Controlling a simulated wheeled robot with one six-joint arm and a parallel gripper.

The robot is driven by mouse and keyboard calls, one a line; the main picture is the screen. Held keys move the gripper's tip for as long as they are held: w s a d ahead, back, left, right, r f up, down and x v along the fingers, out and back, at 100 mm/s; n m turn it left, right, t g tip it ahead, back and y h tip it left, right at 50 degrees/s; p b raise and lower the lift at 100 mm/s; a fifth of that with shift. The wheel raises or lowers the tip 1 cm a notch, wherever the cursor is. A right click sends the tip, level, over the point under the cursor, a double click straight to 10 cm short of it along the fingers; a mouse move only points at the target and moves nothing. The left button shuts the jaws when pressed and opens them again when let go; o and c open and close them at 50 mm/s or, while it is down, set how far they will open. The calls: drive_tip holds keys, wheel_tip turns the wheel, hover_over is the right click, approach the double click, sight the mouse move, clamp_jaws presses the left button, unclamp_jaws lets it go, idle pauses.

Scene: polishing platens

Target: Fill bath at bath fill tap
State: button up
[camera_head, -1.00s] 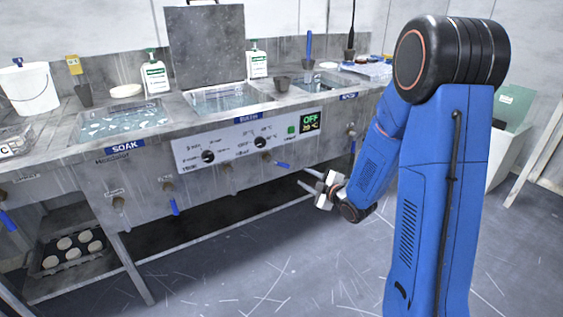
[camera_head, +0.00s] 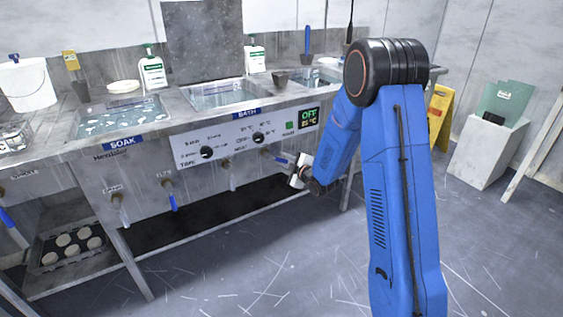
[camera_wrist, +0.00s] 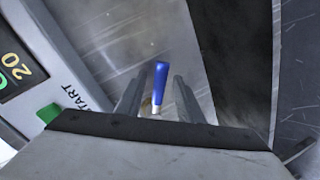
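My gripper (camera_head: 291,165) is at the handle's free end. In the wrist view, the blue handle (camera_wrist: 161,78) shows between the two fingers of my gripper (camera_wrist: 158,95), with gaps on both sides. The gripper is open and holds nothing. The tap body is mostly hidden in the wrist view.
The soak basin (camera_head: 122,121) is at left with several discs. Other taps line the front. A yellow sign (camera_head: 440,115) stands at right; the front floor is clear.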

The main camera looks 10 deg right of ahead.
drive_tip(key=shift+x, duration=0.85)
clamp_jaws()
